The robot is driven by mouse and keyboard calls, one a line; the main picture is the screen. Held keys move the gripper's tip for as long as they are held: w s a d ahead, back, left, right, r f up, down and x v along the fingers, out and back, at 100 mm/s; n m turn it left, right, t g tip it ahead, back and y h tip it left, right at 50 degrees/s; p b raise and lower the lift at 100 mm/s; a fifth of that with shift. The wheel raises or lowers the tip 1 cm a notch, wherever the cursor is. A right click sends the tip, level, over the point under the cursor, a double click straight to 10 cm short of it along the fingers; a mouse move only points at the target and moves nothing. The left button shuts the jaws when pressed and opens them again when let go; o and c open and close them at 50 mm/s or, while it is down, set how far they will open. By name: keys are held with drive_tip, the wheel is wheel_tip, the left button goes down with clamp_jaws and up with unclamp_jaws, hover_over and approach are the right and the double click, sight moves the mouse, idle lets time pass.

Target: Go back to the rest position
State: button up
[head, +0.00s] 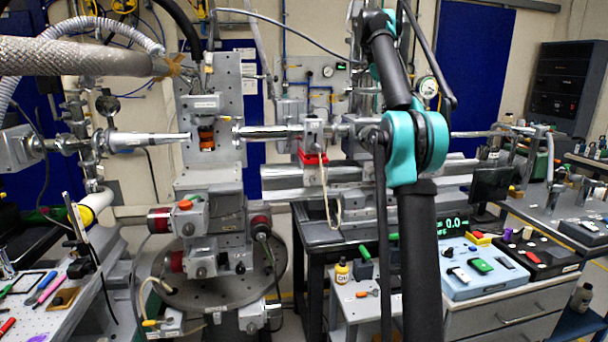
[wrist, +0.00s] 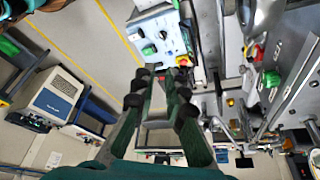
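My gripper (wrist: 159,86) shows in the wrist view with its two dark green fingers reaching up the middle. A gap shows between the fingertips, and nothing is held there. In the head view my arm, with dark links and teal joints, rises from the lower middle to the top edge. I cannot make out the gripper in that view. The arm hides part of the bench and beamline behind it.
A beamline stage with a sample mount (head: 207,137) stands left of centre, with a pipe running right. A tool bench (head: 85,315) is at lower left. A drawer cabinet (head: 515,310) with a light blue tray (head: 463,291) stands at right. A yellow-topped bottle (head: 342,272) is near the arm.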

drive_tip(key=s+a+f+n+t+y, duration=0.1)
drive_tip(key=s+f+n, duration=0.1)
drive_tip(key=f+n, duration=0.35)
drive_tip(key=s+a+f+n+t, duration=0.1)
drive_tip(key=s+a+f+n, duration=0.15)
drive_tip(key=f, duration=0.65)
drive_tip(key=s+a+f+n+t+y, duration=0.1)
drive_tip(key=s+f+n, duration=0.2)
drive_tip(key=f, duration=0.5)
drive_tip(key=s+a+f+n+t+y, duration=0.2)
drive_tip(key=s+f+n, duration=0.9)
drive_tip(key=s+f, duration=1.5)
drive_tip(key=shift+s+a+f+t, duration=0.3)
drive_tip(key=shift+a+t, duration=0.2)
drive_tip(key=shift+a, duration=0.55)
